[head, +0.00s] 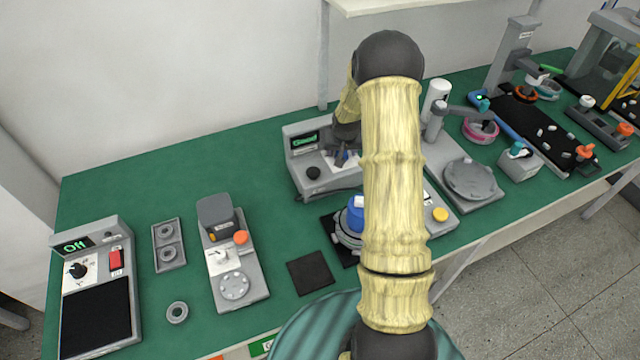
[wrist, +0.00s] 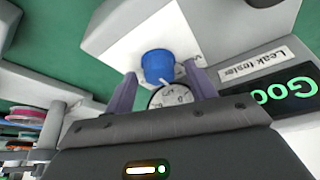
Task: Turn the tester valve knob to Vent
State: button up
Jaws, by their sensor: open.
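The leak tester (head: 300,172) is a grey box with a green-lit display on the table, partly hidden by my arm in the head view. In the wrist view its blue valve knob (wrist: 157,65) stands on a white panel, with a white mark at its lower edge. A round gauge (wrist: 172,97) lies just below the knob. My gripper (wrist: 162,70) is open, with one finger on each side of the knob; I cannot tell whether they touch it. The panel lettering by the knob is mostly hidden. My gripper also shows small in the head view (head: 343,158).
The display (wrist: 288,94) reads "Goo", cut off by the edge, beside a "Leak tester" label (wrist: 252,62). A black knob (head: 313,173) sits on the tester's front. A blue-topped part (head: 355,215) stands close in front.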

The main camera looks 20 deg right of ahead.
jog(key=shift+f+m+b, duration=0.15)
jog(key=shift+m+b, duration=0.15)
jog(key=shift+m, duration=0.1)
jog(key=w+a+v, duration=0.1)
jog(key=v, duration=1.7)
jog(key=s+a+n+g+y+p, duration=0.1)
jog(key=s+a+n, duration=0.2)
jog(key=s+a, duration=0.9)
jog(key=shift+s+r+n+p, duration=0.25)
jog(key=shift+s+n+p, duration=0.1)
jog(key=shift+s, duration=1.5)
